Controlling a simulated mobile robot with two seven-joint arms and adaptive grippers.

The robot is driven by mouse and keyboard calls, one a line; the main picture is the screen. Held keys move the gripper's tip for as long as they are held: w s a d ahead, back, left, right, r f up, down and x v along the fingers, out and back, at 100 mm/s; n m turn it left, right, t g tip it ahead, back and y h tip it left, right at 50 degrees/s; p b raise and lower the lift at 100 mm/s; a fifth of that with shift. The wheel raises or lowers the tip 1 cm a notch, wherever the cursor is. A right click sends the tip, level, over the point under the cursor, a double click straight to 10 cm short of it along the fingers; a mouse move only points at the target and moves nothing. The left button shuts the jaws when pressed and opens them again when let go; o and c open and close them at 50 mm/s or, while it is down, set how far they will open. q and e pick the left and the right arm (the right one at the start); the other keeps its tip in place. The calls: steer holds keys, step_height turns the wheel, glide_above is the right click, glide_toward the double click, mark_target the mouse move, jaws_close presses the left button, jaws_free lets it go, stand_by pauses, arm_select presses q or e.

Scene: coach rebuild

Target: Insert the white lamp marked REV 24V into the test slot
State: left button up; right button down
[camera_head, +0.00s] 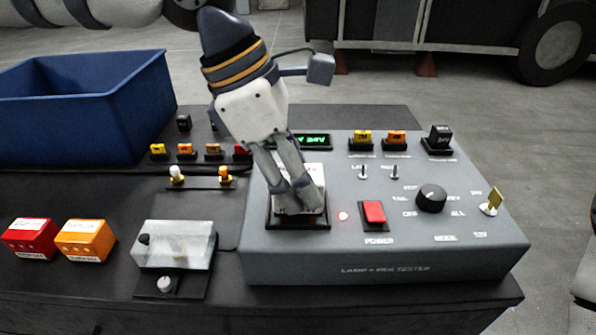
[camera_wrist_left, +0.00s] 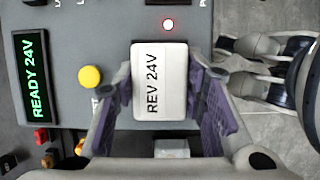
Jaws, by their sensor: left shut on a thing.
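My left gripper (camera_head: 297,200) reaches down to the black test slot (camera_head: 300,222) on the grey lamp tester. It is shut on the white lamp (camera_wrist_left: 160,82), whose label reads REV 24V in the left wrist view. The left gripper's fingers also show there (camera_wrist_left: 163,112), one on each side of the lamp. In the head view the fingers hide most of the lamp, which stands at the slot. I cannot tell how deep it sits. The tester's display (camera_head: 305,141) is lit green, and reads READY 24V in the left wrist view (camera_wrist_left: 35,76).
The tester has a red power switch (camera_head: 374,214), a black knob (camera_head: 431,198) and a yellow-tipped lever (camera_head: 494,200). A blue bin (camera_head: 90,110) stands at the back left.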

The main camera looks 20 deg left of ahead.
arm_select(q)
steer(key=shift+f, duration=0.3)
stand_by(0.8)
steer(key=shift+r, duration=0.4)
steer(key=shift+f, duration=0.6)
stand_by(0.8)
steer(key=o, duration=0.9)
steer(key=shift+o, duration=0.2)
steer(key=v, duration=1.1)
steer(key=shift+f, duration=0.1)
